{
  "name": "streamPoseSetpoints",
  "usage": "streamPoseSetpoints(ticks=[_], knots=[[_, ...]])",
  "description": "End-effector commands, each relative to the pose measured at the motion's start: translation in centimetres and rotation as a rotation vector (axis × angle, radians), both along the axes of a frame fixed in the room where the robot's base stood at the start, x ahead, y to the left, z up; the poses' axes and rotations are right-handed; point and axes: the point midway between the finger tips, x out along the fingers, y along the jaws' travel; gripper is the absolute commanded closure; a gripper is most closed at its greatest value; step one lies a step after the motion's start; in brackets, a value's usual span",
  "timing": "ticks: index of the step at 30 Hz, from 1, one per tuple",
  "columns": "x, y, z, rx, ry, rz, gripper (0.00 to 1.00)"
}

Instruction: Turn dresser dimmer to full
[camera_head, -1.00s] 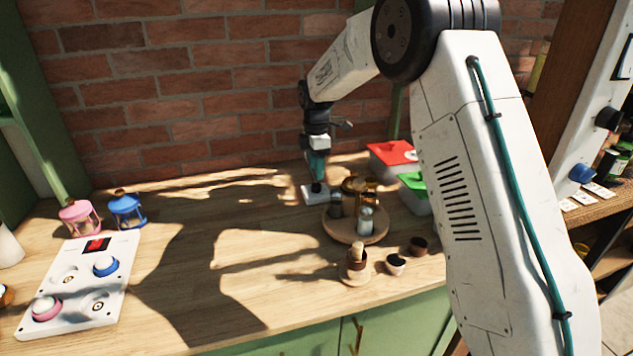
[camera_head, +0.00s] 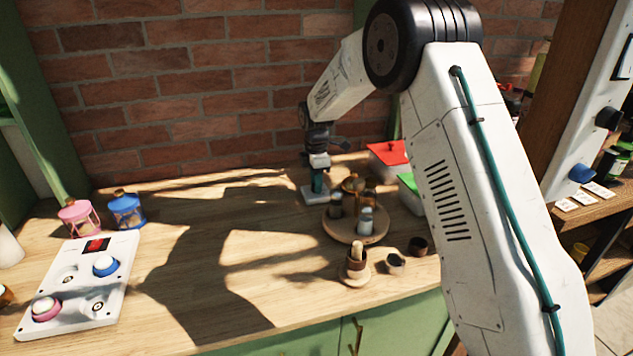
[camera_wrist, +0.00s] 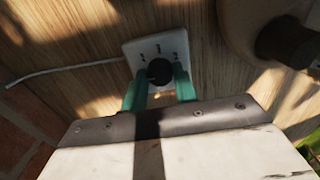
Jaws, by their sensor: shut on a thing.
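The dimmer (camera_head: 312,197) is a small white square box on the wooden table near the brick wall. In the wrist view it is a white plate (camera_wrist: 135,52) with a round black knob (camera_wrist: 159,71) and small dark marks along its far side. My gripper (camera_head: 318,185) points down over it. In the wrist view my gripper's two teal fingers (camera_wrist: 160,88) are on either side of the knob, shut on it. The fingers partly hide the knob's sides, and I cannot read its setting clearly.
A round wooden stand (camera_head: 340,226) with several jars is close to the right of the dimmer. Red-lidded and green-lidded boxes (camera_head: 388,153) stand behind it. A white cord (camera_wrist: 65,73) leads from the dimmer. The table left of the dimmer is clear up to the lanterns (camera_head: 125,210).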

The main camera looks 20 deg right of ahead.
Motion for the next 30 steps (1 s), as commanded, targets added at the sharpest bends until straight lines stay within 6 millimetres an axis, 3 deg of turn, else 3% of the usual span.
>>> streamPoseSetpoints(ticks=[11, 30], knots=[[0.03, 0.01, 0.04, 0.0, -0.001, -0.105, 0.94], [0.04, 0.0, 0.07, 0.001, -0.001, -0.678, 0.94]])
